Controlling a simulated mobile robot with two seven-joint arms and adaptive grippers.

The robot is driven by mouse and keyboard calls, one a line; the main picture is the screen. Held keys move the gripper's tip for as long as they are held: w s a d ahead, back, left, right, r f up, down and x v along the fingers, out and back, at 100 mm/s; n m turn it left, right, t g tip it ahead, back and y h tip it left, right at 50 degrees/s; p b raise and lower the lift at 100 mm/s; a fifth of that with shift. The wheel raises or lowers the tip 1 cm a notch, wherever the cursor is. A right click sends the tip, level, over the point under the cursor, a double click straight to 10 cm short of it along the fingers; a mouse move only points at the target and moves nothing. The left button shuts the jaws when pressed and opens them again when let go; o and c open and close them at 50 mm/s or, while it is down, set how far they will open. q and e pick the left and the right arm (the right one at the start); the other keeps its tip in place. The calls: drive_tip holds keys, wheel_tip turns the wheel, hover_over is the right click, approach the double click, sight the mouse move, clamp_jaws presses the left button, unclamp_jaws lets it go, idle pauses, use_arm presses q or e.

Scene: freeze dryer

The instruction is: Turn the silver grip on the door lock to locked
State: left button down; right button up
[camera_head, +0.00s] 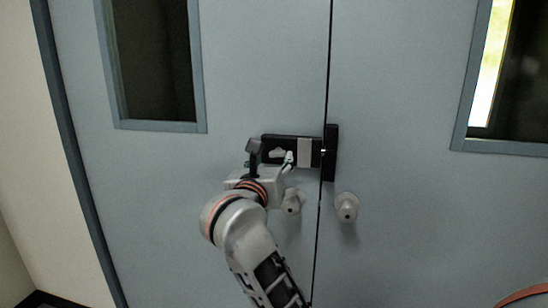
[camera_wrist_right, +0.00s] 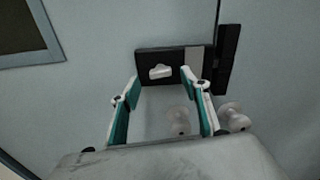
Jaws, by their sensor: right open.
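The black door lock (camera_head: 316,146) is mounted across the left door near the centre seam; it also shows in the right wrist view (camera_wrist_right: 146,57). A small pale silver grip (camera_wrist_right: 160,71) sits on its face, lying roughly sideways. The grip also shows in the head view (camera_head: 277,153). My right gripper (camera_head: 271,153) is in front of the lock. In the right wrist view its open fingers (camera_wrist_right: 160,83) stand on either side of the grip, with nothing between them. Whether they touch the lock cannot be told. My left gripper is not in view.
A black catch plate (camera_head: 331,152) is on the right door beside the seam. Two round pale door knobs, left (camera_head: 292,203) and right (camera_head: 346,207), are below the lock. The left window (camera_head: 153,60) and right window (camera_head: 485,110) have blue-grey frames. The doors are otherwise flat and clear.

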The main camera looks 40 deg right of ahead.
sight(276, 154)
drive_tip(key=x, duration=0.4)
drive_tip(key=shift+w+d+f+b, duration=0.1)
drive_tip(key=shift+w+d+b, duration=0.15)
drive_tip(key=shift+d+b, duration=0.1)
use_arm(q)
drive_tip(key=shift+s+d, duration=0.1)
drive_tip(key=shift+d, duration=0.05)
use_arm(e)
drive_tip(key=c, duration=1.1)
drive_tip(key=shift+s+r+n+p, duration=0.1)
drive_tip(key=shift+r+n+p, duration=0.35)
drive_tip(key=shift+p, duration=0.75)
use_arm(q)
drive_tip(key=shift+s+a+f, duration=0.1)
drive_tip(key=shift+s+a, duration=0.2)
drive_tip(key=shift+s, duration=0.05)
use_arm(e)
drive_tip(key=shift+f+n, duration=0.45)
